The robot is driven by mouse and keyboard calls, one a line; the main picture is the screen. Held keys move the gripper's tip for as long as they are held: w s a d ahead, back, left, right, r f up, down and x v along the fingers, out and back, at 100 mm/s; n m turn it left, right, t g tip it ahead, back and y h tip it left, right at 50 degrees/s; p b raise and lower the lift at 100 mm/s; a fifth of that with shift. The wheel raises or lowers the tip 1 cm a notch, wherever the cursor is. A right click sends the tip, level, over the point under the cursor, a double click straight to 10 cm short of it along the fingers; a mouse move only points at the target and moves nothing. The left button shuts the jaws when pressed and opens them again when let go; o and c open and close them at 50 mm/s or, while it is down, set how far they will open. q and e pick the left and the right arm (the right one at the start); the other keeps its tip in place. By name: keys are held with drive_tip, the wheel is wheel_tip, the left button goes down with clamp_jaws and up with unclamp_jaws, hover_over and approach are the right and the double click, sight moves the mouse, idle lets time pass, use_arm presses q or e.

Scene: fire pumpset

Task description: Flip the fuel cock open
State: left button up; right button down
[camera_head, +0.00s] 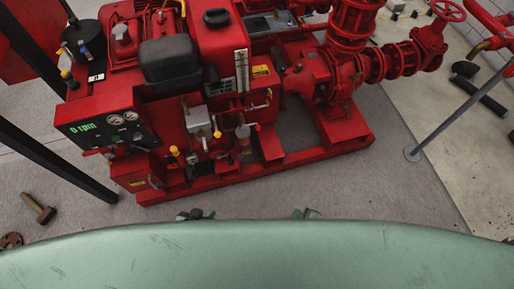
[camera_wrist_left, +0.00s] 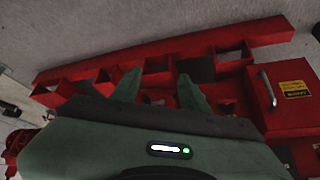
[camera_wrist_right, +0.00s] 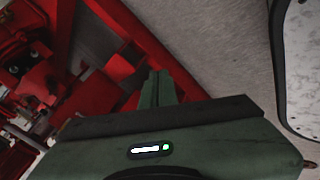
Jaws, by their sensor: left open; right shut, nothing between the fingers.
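The red pump set (camera_head: 215,95) stands ahead on its red base frame. Its engine's near side carries small levers and fittings, including one with a yellow end (camera_head: 175,151) and a grey bowl-like fitting (camera_head: 243,131). I cannot tell which of these is the fuel cock, nor its position. My left gripper (camera_head: 195,214) is open and empty, low in front of the frame; its parted green fingers show in the left wrist view (camera_wrist_left: 160,88). My right gripper (camera_head: 306,213) is shut and empty, to the right of the left one; its fingers meet in the right wrist view (camera_wrist_right: 158,86). Neither touches the engine.
A control panel (camera_head: 108,132) with gauges and a green "0 rpm" readout is at the engine's left. A hammer (camera_head: 38,208) lies on the floor at left. A black post (camera_head: 60,168) stands at left, a grey pole (camera_head: 440,118) at right. Floor before the frame is clear.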

use_arm(q)
drive_tip(key=w+d+r+t+b, duration=0.1)
drive_tip(key=w+r+t+b, duration=0.2)
drive_tip(key=w+r+b, duration=0.2)
drive_tip(key=w+d+r+t+h+b, duration=0.1)
drive_tip(key=w+r+t+b, duration=0.3)
drive_tip(key=r+b, duration=0.7)
drive_tip(key=w+b, duration=0.1)
drive_tip(key=b, duration=0.3)
drive_tip(key=shift+d+r+h+b, duration=0.3)
drive_tip(key=shift+d, duration=0.05)
use_arm(e)
drive_tip(key=w+a+r+n+t+y, duration=0.5)
drive_tip(key=w+a+r+n+t, duration=0.2)
drive_tip(key=w+a+r+n, duration=0.3)
drive_tip(key=w+a+n, duration=0.2)
drive_tip(key=w+n, duration=0.2)
drive_tip(key=n, duration=0.2)
drive_tip(key=shift+w+a+n+t, duration=0.25)
drive_tip(key=shift+w+n+t, duration=0.05)
drive_tip(key=shift+w, duration=0.1)
